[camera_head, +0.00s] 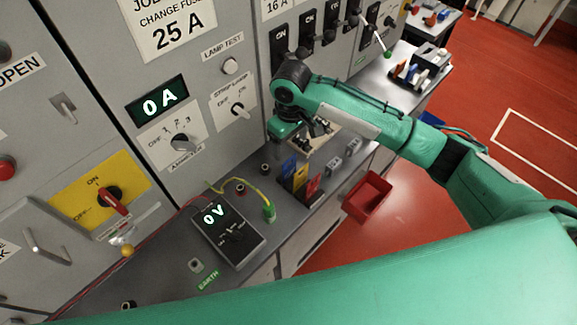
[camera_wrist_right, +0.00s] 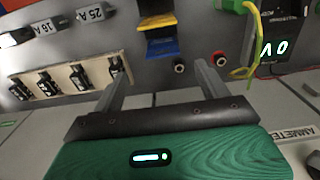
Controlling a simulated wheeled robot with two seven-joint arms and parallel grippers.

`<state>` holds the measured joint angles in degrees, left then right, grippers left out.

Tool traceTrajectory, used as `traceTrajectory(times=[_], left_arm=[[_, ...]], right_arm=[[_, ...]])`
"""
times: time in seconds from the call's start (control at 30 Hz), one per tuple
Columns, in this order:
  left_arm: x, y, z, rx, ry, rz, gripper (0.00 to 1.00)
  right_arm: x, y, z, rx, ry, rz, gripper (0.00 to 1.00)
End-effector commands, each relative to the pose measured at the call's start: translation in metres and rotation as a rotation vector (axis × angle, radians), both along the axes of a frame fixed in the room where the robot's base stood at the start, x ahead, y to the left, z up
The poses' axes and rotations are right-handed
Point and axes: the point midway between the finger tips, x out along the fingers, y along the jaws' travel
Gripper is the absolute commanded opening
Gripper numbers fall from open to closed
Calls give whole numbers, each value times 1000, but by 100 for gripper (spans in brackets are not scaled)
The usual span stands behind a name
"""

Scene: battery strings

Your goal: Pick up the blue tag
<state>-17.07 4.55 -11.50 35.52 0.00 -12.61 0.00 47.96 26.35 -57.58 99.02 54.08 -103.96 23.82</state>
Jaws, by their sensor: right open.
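The blue tag (camera_head: 289,166) stands in a small rack on the grey bench, beside a yellow tag (camera_head: 300,176) and a red tag (camera_head: 313,187) in the head view. The blue tag also shows in the right wrist view (camera_wrist_right: 162,48), in front of the yellow tag. My right gripper (camera_head: 318,127) is above the bench near the panel, behind the rack in the head view. In the right wrist view its two fingers (camera_wrist_right: 161,72) are spread apart and empty, with the blue tag beyond and between them. My left gripper is out of view.
A meter reading 0 V (camera_head: 228,230) and a green plug on a yellow-green lead (camera_head: 268,212) are left of the rack. A pale fuse board (camera_wrist_right: 75,78) and labelled 16 A and 25 A blocks (camera_wrist_right: 93,14) are nearby. A red bin (camera_head: 368,197) is beside the bench.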

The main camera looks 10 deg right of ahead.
Motion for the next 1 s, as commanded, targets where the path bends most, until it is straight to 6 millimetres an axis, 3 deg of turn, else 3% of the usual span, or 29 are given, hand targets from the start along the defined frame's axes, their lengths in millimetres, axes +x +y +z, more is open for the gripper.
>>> traceTrajectory(times=[0.3, 0.57, 0.73, 1.0], left_arm=[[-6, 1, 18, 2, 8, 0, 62], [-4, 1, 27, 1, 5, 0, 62], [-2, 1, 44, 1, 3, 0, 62], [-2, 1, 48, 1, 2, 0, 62]], right_arm=[[-1, 0, -57, 0, 2, 0, 76], [-1, 1, -74, 1, 1, 1, 76], [-1, 3, -95, 0, 2, 0, 76], [0, 3, -121, 1, -2, 2, 76]])
